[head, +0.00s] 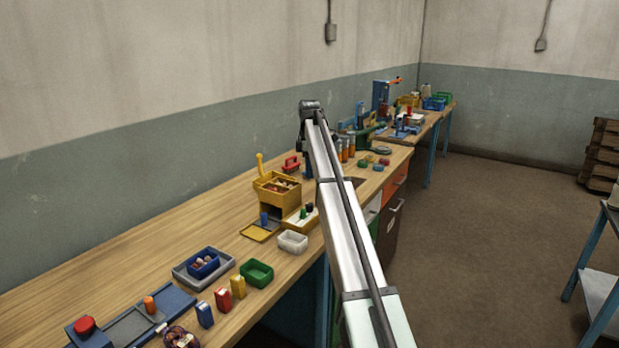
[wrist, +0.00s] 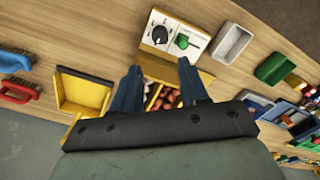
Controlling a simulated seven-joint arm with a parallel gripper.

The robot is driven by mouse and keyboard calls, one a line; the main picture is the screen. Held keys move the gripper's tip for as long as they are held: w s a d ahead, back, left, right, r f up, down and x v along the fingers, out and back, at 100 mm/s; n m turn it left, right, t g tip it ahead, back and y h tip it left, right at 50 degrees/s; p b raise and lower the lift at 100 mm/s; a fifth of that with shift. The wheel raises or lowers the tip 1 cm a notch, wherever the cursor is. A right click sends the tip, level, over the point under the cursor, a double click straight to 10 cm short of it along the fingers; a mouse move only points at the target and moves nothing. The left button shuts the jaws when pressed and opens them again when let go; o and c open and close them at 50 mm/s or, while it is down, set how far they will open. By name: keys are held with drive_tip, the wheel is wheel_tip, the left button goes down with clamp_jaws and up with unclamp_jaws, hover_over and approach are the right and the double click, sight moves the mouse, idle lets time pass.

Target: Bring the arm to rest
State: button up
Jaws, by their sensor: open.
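My gripper (wrist: 158,66) shows in the wrist view with its two dark blue fingers spread apart and nothing between the tips. It is above the bench, over a yellow box (wrist: 166,72) with reddish pieces in its compartments. A panel with a black knob and a green knob (wrist: 181,43) lies just beyond the fingertips. In the head view my arm reaches up and away over the bench, and I cannot make out the fingers there. The same yellow box (head: 277,188) stands left of my arm.
The wooden bench (head: 150,222) runs along the wall. A white bin (head: 293,242), a green bin (head: 257,272) and a blue bin (head: 203,265) stand on it. Open floor (head: 480,230) lies to the right.

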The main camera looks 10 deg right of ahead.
drive_tip(key=shift+r, duration=0.25)
